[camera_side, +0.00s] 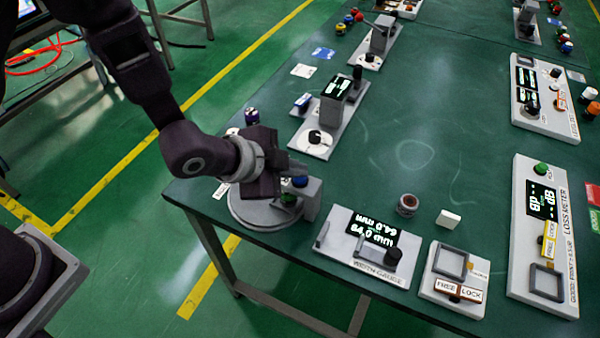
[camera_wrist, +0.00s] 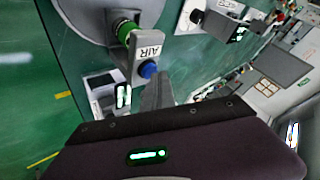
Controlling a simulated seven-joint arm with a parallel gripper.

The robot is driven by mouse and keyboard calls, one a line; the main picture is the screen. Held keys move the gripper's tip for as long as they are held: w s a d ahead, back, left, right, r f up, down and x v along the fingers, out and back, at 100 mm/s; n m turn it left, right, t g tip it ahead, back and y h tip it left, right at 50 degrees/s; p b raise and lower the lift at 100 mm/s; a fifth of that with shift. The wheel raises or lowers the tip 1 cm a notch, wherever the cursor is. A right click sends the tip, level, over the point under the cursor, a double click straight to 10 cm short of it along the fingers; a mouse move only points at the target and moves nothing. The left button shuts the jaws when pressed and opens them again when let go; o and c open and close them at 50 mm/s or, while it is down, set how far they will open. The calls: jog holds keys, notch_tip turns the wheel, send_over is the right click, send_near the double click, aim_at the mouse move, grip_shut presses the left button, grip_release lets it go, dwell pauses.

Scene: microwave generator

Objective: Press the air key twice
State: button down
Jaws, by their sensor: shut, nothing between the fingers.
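My gripper (camera_side: 299,167) is shut and empty. In the side view its fingertips are just above a blue key (camera_side: 300,182) on a grey block at the table's front left. A green key (camera_side: 288,200) sits to the left of it, lower down. In the wrist view my fingertips (camera_wrist: 160,74) are close beside the blue key (camera_wrist: 148,70), and a white AIR label (camera_wrist: 147,48) lies between it and the green key (camera_wrist: 125,29). I cannot tell whether the fingers touch the blue key.
The block stands on a round grey base (camera_side: 245,211) at the table edge. A width gauge (camera_side: 368,246) and a FREE/LOCK box (camera_side: 455,280) are to its right. A small device with a black knob (camera_side: 315,137) stands behind. The middle of the green table (camera_side: 420,130) is clear.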

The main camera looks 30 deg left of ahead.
jog(key=shift+r, duration=0.95)
jog(key=shift+r, duration=2.5)
dwell(0.4)
notch_tip(320, 180, up, 4)
jog(key=shift+f, duration=0.1)
send_over(296, 180)
jog(key=shift+f, duration=4.4)
